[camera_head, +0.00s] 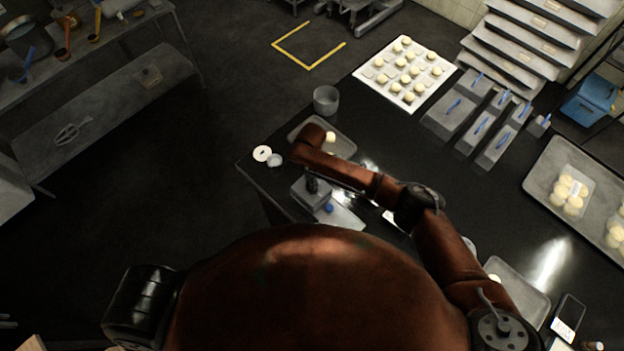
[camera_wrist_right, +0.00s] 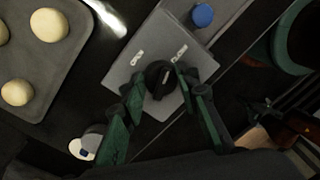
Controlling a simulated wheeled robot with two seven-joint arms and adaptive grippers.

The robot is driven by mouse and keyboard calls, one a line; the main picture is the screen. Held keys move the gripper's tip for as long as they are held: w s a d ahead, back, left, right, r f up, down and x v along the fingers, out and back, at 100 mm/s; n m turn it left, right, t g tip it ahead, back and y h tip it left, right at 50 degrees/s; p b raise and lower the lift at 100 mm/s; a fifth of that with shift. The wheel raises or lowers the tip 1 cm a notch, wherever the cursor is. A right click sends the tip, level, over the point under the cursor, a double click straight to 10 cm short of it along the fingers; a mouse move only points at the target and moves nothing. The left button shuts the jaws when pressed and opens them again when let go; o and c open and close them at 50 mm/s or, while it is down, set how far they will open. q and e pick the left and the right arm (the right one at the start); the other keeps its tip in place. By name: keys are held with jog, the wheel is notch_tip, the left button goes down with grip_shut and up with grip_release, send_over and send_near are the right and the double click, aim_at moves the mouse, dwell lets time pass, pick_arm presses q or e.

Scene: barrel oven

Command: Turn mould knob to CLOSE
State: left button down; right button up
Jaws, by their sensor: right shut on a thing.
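The black mould knob (camera_wrist_right: 159,77) sits on top of a grey box (camera_wrist_right: 118,73) with two small white labels, too small to read surely. A pale mark shows on the knob. In the head view the same box (camera_head: 306,198) stands near the table's front edge. My right gripper (camera_wrist_right: 160,82) has its green fingers on both sides of the knob and is shut on it. In the head view my right arm reaches over from the right, and the gripper (camera_head: 313,185) is small and dark above the box. My left gripper is not in view.
A blue button (camera_wrist_right: 203,15) is beside the knob. A tray with dough balls (camera_wrist_right: 72,62) lies left in the wrist view. A grey cup (camera_head: 326,99), a white dough-ball board (camera_head: 381,96) and lidded grey boxes (camera_head: 447,119) stand behind on the black table.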

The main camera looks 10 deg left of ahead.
jog(key=shift+s+a+m+p, duration=0.15)
jog(key=shift+m+p, duration=1.25)
jog(key=shift+m, duration=0.7)
jog(key=o, duration=1.1)
jog(key=shift+o, duration=0.3)
jog(key=shift+r, duration=0.1)
notch_tip(320, 180, up, 12)
jog(key=w, duration=0.1)
